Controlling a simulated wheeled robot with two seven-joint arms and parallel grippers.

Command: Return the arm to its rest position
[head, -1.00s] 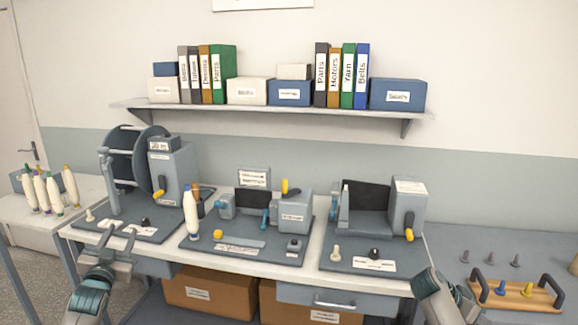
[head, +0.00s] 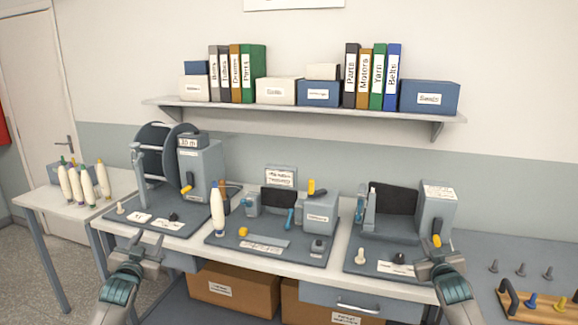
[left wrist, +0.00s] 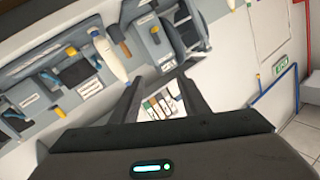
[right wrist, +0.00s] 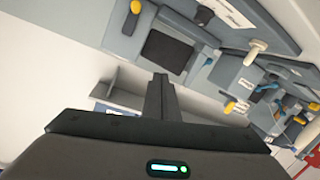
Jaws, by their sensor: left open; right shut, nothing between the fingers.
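My left gripper (head: 143,246) is in front of the bench's left end in the head view, with its fingers apart. In the left wrist view its two fingers (left wrist: 160,92) are spread with nothing between them. My right gripper (head: 436,262) is at the front right of the bench, below the right-hand machine. In the right wrist view its fingers (right wrist: 160,95) are together and hold nothing.
The bench carries a reel machine (head: 203,170), a middle winder (head: 320,212) with a white yarn cone (head: 217,207), and a right-hand machine (head: 434,207). A wooden tray (head: 520,307) with bobbins lies at the lower right. Several cones stand on the left side table (head: 40,199).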

